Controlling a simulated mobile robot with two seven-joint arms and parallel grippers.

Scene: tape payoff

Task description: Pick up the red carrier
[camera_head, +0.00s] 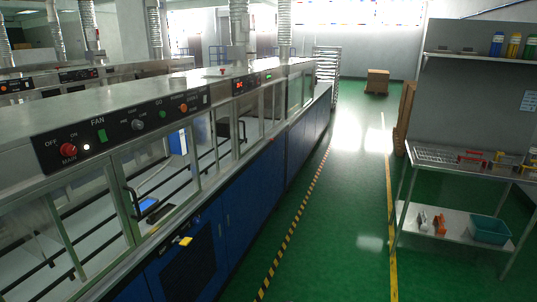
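A small red item (472,156), which looks like the red carrier, sits on the top surface of the metal rack (432,154) at the right. It is far off and small, so its exact shape is hard to tell. A yellow item (505,160) of similar size stands to its right on the same surface. Neither of my grippers is in view, and nothing is seen touching the red item.
A long machine bench with glass doors (95,235) and a control panel (120,132) fills the left. The green floor aisle (345,215) is clear. A teal bin (490,230) stands on the rack's lower shelf. A cardboard box (377,82) stands far back.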

